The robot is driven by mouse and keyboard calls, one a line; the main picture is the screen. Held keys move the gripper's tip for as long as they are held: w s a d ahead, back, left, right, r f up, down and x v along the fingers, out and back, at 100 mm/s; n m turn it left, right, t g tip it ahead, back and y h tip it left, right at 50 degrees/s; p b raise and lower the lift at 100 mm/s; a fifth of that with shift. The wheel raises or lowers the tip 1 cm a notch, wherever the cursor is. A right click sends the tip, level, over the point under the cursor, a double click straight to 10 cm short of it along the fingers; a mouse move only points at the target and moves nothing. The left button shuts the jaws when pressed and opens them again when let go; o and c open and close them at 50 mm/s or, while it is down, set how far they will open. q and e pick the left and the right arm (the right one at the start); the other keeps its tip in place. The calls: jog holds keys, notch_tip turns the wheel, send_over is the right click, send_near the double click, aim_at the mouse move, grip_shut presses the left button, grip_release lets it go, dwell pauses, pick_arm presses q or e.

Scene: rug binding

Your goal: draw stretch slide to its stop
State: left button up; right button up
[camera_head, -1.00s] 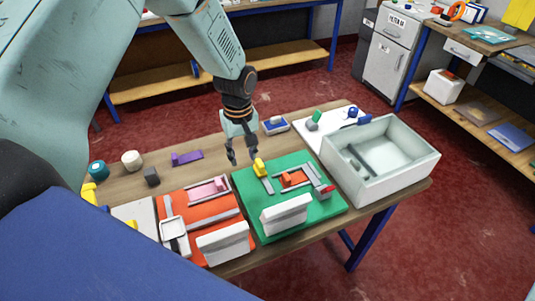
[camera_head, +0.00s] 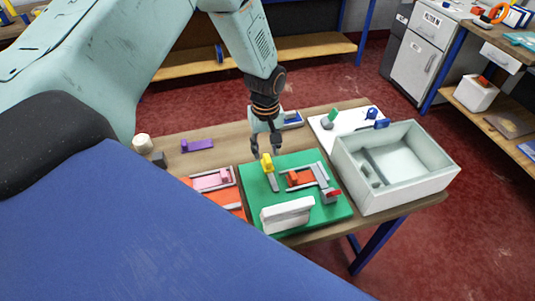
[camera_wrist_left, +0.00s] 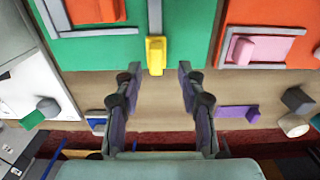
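A green board (camera_head: 318,215) lies on the wooden table and carries a yellow block (camera_head: 267,163) on a grey strip at its far left edge. The yellow block also shows in the left wrist view (camera_wrist_left: 156,54). An orange-red block (camera_head: 300,178) sits in a grey-railed frame on the same board. I cannot tell from the frames which piece is named the stretch slide. My left gripper (camera_head: 266,148) points down just behind the yellow block. Its two fingers are spread and empty in the left wrist view (camera_wrist_left: 158,85), with the block ahead of the gap. My right gripper is not seen.
An orange-red board with a pink block (camera_head: 214,181) lies left of the green board. A white bin (camera_head: 403,192) stands to the right. A white bar (camera_head: 287,215) stands at the green board's front. A purple piece (camera_head: 197,146) lies behind on bare table.

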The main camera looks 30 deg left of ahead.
aim_at(267, 158)
pick_arm(q)
jog(key=f, duration=0.2)
jog(key=w+f, duration=0.1)
jog(key=f, duration=0.1)
jog(key=shift+w+f, duration=0.15)
jog(key=shift+f, duration=0.1)
jog(key=shift+s+r, duration=0.25)
jog(key=shift+s, duration=0.3)
jog(key=shift+w, duration=0.15)
jog(key=shift+c, duration=1.1)
jog(key=shift+w+f, duration=0.25)
jog(key=shift+w, duration=0.1)
jog(key=c, duration=0.3)
jog(key=shift+c, duration=0.9)
jog(key=shift+s+a+r, duration=0.1)
jog(key=shift+s+r, duration=0.05)
jog(key=shift+s, duration=0.1)
grip_shut()
